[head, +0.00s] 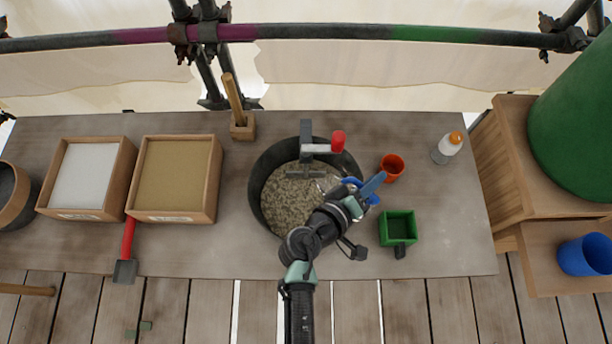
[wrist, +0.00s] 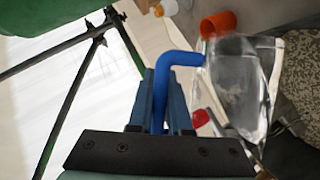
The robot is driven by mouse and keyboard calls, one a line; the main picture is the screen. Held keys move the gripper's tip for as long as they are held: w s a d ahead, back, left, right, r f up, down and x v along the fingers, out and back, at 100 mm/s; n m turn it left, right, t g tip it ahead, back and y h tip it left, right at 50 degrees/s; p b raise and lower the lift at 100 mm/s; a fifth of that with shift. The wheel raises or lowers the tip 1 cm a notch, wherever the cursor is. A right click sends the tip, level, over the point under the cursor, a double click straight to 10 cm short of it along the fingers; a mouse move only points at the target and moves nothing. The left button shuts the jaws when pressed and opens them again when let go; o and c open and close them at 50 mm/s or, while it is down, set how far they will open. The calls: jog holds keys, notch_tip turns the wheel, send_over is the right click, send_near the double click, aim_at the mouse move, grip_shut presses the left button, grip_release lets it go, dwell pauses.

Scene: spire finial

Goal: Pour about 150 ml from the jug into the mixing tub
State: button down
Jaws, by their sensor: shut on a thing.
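The jug is clear with a blue handle (wrist: 178,62), and its clear body (wrist: 238,85) shows to the right of my fingers in the wrist view. In the head view the blue handle (head: 352,184) shows over the right side of the mixing tub, and the clear body is hard to make out. My gripper (head: 372,186) is shut on the handle; its fingers (wrist: 165,100) also show in the wrist view. The mixing tub (head: 257,187) is dark and round and holds a grey, grainy mix. The jug's tilt and its water level are not clear, and no stream shows.
A grey device with a red grip (head: 338,141) stands at the tub's back rim. An orange cup (head: 391,166), a white bottle (head: 443,152) and a green scoop (head: 398,227) stand right of the tub. Two wooden boxes (head: 214,180) stand left.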

jog(key=shift+w+a+r+n+h+p, duration=0.4)
jog(key=shift+a+r+n+h+p, duration=0.15)
jog(key=shift+a+r+n, duration=0.2)
dwell(1.6)
jog(key=shift+s+d+f, duration=0.15)
jog(key=shift+d+f, duration=0.1)
jog(key=shift+f, duration=0.05)
jog(key=f+m+b, duration=0.1)
jog(key=s+d+f+m+y+b, duration=0.1)
jog(key=d+f+m+y+b, duration=0.1)
jog(key=shift+s+d+f, duration=0.2)
jog(key=shift+s+f, duration=0.05)
jog(key=shift+s+d+r+m+t+y, duration=0.1)
jog(key=shift+d+r+m+t+y, duration=0.15)
jog(key=shift+m+t+y, duration=0.25)
jog(key=shift+s+d+f+m+y, duration=0.2)
jog(key=shift+d+f+m+y, duration=0.05)
jog(key=shift+d+m+y, duration=0.15)
dwell(0.8)
